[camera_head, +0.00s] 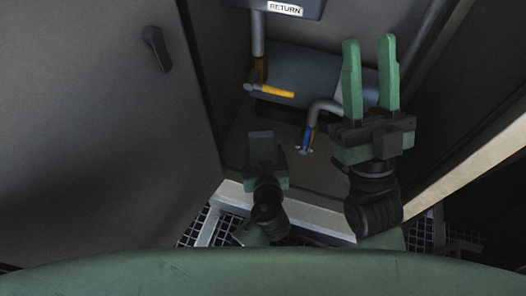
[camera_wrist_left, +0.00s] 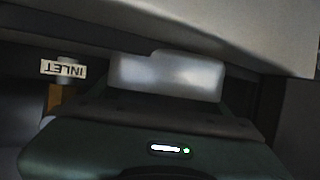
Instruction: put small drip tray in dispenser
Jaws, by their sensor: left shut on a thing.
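My left gripper (camera_head: 262,142) is low in the cabinet, in front of the dispenser. Its fingers are hard to make out in the head view. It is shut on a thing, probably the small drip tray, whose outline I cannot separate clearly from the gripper. In the left wrist view a pale grey block (camera_wrist_left: 165,76) lies just beyond the dark jaw base. The dispenser (camera_head: 305,72) is a blue-grey box at the back, with a dark slot-like strip below its front. My right gripper (camera_head: 371,72) is open and empty, its two green fingers pointing up at the dispenser's right side.
A yellow-orange handle (camera_head: 276,91) and a bent pipe with a blue handle (camera_head: 308,136) stick out near the dispenser. A grey door (camera_head: 90,120) stands at the left. A pale sill (camera_head: 310,218) crosses the front. An INLET label (camera_wrist_left: 63,69) shows in the wrist view.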

